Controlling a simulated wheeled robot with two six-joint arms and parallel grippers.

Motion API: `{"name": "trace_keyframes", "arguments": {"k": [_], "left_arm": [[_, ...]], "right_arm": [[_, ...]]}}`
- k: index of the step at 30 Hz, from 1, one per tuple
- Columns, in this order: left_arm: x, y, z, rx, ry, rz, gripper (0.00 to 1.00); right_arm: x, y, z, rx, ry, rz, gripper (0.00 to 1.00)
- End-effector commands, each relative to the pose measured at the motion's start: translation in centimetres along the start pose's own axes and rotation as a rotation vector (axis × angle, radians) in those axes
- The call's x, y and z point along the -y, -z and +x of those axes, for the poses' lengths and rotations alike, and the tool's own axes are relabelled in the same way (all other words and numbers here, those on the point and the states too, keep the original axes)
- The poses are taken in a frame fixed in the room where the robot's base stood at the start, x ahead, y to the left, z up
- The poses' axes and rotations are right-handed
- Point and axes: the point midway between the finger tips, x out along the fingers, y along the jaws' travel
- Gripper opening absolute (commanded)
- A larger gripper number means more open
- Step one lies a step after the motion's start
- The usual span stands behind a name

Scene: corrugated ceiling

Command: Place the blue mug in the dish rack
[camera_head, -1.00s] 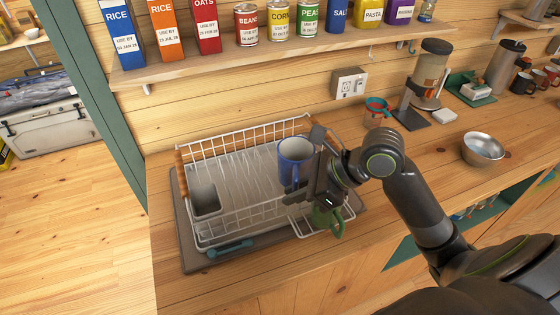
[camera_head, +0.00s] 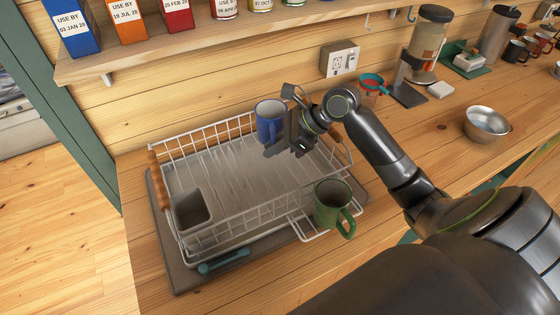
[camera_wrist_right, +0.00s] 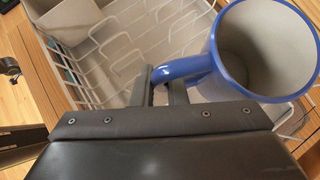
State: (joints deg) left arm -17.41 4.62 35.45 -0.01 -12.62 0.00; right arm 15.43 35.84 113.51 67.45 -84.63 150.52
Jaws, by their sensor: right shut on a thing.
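The blue mug (camera_head: 269,121) is upright, held over the far right part of the white wire dish rack (camera_head: 235,217). My right gripper (camera_head: 277,148) is shut on the mug's handle. In the right wrist view the fingers (camera_wrist_right: 160,88) pinch the handle of the blue mug (camera_wrist_right: 264,50), with the open rim facing up and the inside empty. The rack (camera_wrist_right: 122,50) shows below and to the left there. Whether the mug touches the rack's wires, I cannot tell. My left gripper is in neither view.
A green mug (camera_head: 333,205) stands on the rack's right side holder. A grey cutlery cup (camera_head: 193,211) sits at the rack's left. A blue-handled utensil (camera_head: 223,261) lies in front on the mat. A metal bowl (camera_head: 487,124) and coffee maker (camera_head: 425,50) stand to the right.

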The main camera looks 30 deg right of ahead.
Motion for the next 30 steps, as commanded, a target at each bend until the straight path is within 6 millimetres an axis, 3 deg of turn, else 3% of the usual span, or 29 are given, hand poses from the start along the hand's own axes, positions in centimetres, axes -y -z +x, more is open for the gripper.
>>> {"name": "trace_keyframes", "arguments": {"k": [3, 15, 28, 29, 30], "left_arm": [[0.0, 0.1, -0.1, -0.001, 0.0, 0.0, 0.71], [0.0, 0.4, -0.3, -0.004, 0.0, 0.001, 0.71], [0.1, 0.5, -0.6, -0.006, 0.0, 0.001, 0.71], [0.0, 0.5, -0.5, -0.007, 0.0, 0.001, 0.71], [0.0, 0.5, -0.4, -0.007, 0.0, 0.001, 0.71]], "right_arm": [[-0.1, 1.5, 1.6, 0.002, -0.002, 0.004, 0.0], [-0.1, 4.8, 4.9, 0.002, 0.0, 0.001, 0.0], [-0.1, 5.2, 5.3, 0.001, 0.001, -0.001, 0.0], [-0.1, 5.3, 5.4, 0.0, 0.001, -0.001, 0.16], [-0.1, 5.3, 5.4, 0.0, 0.001, -0.001, 0.21]]}}
